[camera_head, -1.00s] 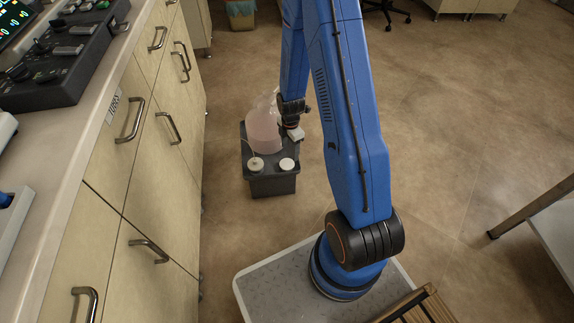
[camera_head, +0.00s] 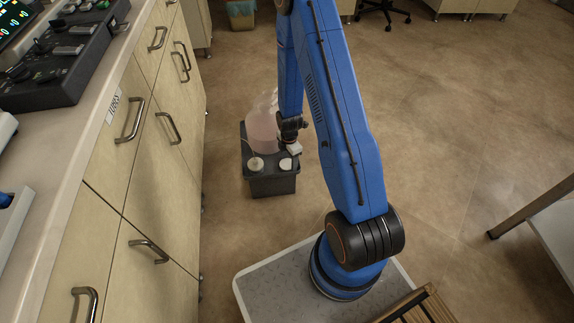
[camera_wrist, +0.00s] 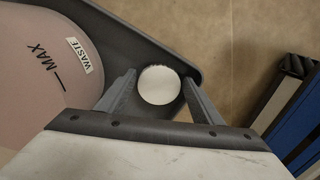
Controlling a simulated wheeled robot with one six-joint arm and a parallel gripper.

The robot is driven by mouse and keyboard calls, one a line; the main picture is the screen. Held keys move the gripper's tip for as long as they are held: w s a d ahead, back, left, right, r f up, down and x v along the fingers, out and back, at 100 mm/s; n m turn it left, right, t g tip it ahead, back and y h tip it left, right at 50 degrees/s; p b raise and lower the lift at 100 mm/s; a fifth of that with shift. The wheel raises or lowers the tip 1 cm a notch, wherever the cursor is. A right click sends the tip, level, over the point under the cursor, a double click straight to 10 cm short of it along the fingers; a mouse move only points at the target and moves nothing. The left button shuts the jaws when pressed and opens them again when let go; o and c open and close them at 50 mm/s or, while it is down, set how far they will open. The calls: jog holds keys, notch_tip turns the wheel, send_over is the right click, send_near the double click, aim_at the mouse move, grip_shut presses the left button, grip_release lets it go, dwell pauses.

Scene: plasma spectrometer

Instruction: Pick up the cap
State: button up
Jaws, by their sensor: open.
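The cap (camera_head: 286,163) is a small white round disc on the front right of a dark grey tub (camera_head: 272,186) on the floor. In the head view my gripper (camera_head: 294,150) is just above and behind it and covers part of its edge. In the wrist view the cap (camera_wrist: 160,85) shows between the two grey fingers of my open gripper (camera_wrist: 158,77). I cannot tell whether the fingertips reach down to its height. Nothing is held.
A pinkish waste bottle (camera_head: 263,132) stands in the tub beside my gripper, and its WASTE label (camera_wrist: 78,47) shows in the wrist view.

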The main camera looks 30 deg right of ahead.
jog(key=shift+c, duration=0.7)
jog(key=c, duration=0.6)
